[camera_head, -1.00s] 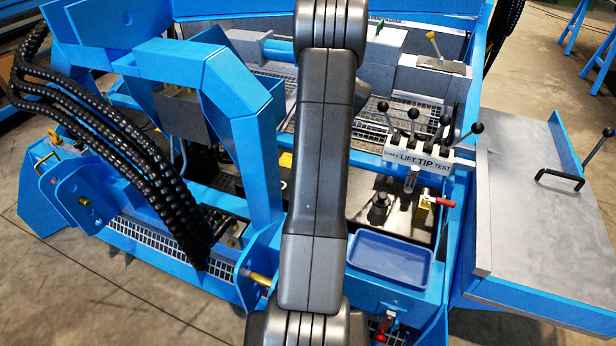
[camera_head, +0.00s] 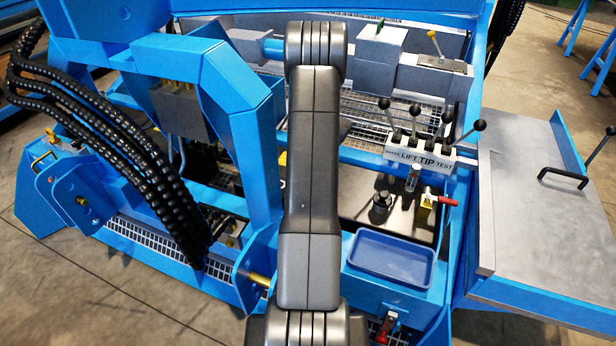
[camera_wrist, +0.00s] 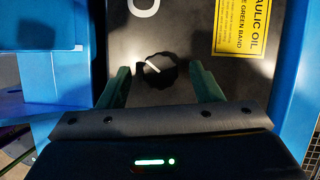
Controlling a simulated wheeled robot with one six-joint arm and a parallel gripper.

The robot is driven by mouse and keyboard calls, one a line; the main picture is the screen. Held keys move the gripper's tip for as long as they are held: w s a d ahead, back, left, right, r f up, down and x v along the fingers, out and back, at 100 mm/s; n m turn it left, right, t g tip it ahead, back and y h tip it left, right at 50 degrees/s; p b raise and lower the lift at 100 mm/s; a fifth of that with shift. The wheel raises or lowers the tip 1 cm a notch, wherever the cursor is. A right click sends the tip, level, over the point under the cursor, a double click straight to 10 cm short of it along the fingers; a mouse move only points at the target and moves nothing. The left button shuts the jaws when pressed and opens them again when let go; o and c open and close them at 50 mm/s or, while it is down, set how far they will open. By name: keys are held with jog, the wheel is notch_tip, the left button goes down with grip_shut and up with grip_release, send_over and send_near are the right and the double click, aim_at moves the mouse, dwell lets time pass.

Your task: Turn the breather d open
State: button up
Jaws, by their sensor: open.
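A round black knob (camera_wrist: 155,70) with a white pointer line stands on a dark panel (camera_wrist: 185,38) in the wrist view. It looks like the breather, but I cannot read a letter d on it. The pointer slants up to the left. My gripper (camera_wrist: 159,67) is open, its two green fingers on either side of the knob with gaps to it. I cannot tell whether the fingertips reach down to the knob's height. In the head view my arm covers this area, and neither the knob nor my gripper shows.
A yellow hydraulic oil label (camera_wrist: 242,28) and a blue frame edge (camera_wrist: 298,80) lie right of the knob. In the head view, a lever bank (camera_head: 420,155), a blue tray (camera_head: 390,258), a red-handled valve (camera_head: 440,200) and black hoses (camera_head: 110,150) surround my arm.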

jog(key=shift+a+f, duration=0.15)
jog(key=shift+f, duration=0.2)
jog(key=c, duration=1)
jog(key=n, duration=0.1)
jog(key=n+g, duration=0.1)
jog(key=n, duration=0.1)
jog(key=shift+w+n+p, duration=0.2)
jog(key=shift+n+p, duration=0.1)
jog(key=shift+w+n+g, duration=0.1)
jog(key=shift+n+g, duration=0.8)
jog(key=shift+n, duration=1.3)
